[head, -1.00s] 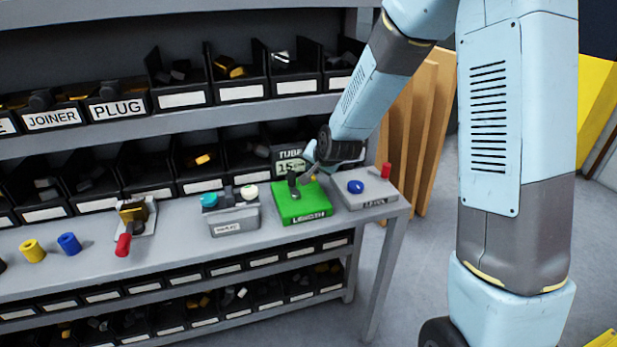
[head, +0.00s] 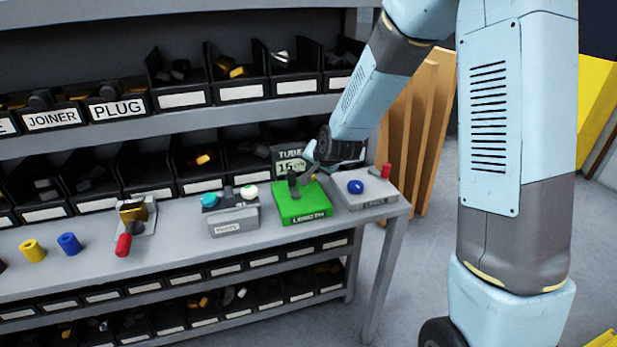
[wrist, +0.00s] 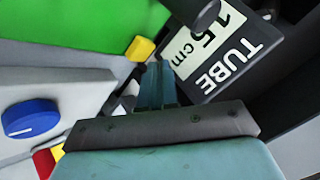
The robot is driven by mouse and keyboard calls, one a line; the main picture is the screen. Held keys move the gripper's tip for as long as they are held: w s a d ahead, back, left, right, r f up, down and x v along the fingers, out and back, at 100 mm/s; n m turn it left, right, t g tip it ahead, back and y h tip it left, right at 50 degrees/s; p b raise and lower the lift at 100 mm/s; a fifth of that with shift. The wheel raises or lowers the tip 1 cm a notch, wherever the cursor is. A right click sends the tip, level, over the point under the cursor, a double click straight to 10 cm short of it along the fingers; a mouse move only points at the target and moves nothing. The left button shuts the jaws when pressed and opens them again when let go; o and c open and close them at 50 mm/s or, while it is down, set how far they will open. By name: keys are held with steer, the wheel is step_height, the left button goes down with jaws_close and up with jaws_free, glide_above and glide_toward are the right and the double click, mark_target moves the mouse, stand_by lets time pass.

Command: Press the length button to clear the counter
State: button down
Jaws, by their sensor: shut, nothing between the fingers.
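The green box marked LENGTH (head: 315,211) stands on the bench and also fills the upper left of the wrist view (wrist: 70,25). A small yellow button (wrist: 140,48) shows at its edge in the wrist view. A black TUBE display reading 15 cm (wrist: 213,50) is beside it, and also shows behind the green box in the head view (head: 288,157). My gripper (wrist: 157,66) is shut and empty, with its tips right by the yellow button. I cannot tell whether they touch it. In the head view my gripper (head: 306,180) is over the back of the green box.
A grey box with a blue knob (head: 355,187) and a red part (head: 386,170) stands to the right; the knob also shows in the wrist view (wrist: 30,119). A grey box with teal and white buttons (head: 234,220) stands to the left. Bins line the shelf behind.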

steer(key=shift+f, duration=0.1)
stand_by(0.3)
steer(key=shift+f, duration=0.25)
steer(key=shift+f, duration=0.5)
stand_by(0.9)
stand_by(0.4)
steer(key=shift+r, duration=0.95)
steer(key=shift+r, duration=2.5)
